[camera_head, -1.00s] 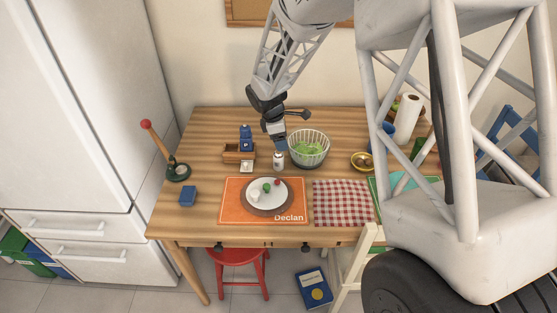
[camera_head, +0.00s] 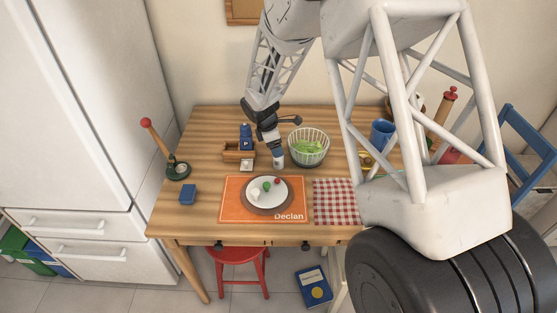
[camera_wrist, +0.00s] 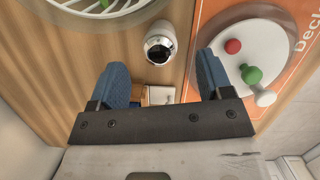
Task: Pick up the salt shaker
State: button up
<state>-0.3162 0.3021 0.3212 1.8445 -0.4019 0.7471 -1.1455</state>
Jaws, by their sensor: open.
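The salt shaker (camera_head: 279,162) is a small white shaker standing upright on the wooden table, behind the orange placemat. In the wrist view the salt shaker (camera_wrist: 160,43) shows from above with a shiny metal top with dark marks. My gripper (camera_head: 277,152) is over it, pointing down, and partly hides it in the head view. In the wrist view my gripper (camera_wrist: 162,68) is open, with its two blue fingers apart. The shaker lies just beyond the fingertips, in line with the gap between them. Contact with either finger is not visible.
A bowl with green contents (camera_head: 309,147) stands close on the right. A wooden holder (camera_head: 232,156) with a blue container (camera_head: 246,138) is on the left. A plate (camera_head: 267,191) with small items lies on the orange placemat (camera_head: 232,213) in front. A checkered cloth (camera_head: 335,202) lies front right.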

aim_at(279, 159)
jog(key=shift+d+f, duration=0.1)
jog(key=shift+f, duration=0.3)
jog(key=shift+f, duration=0.1)
jog(key=shift+x, duration=2.5)
jog(key=c, duration=1.1)
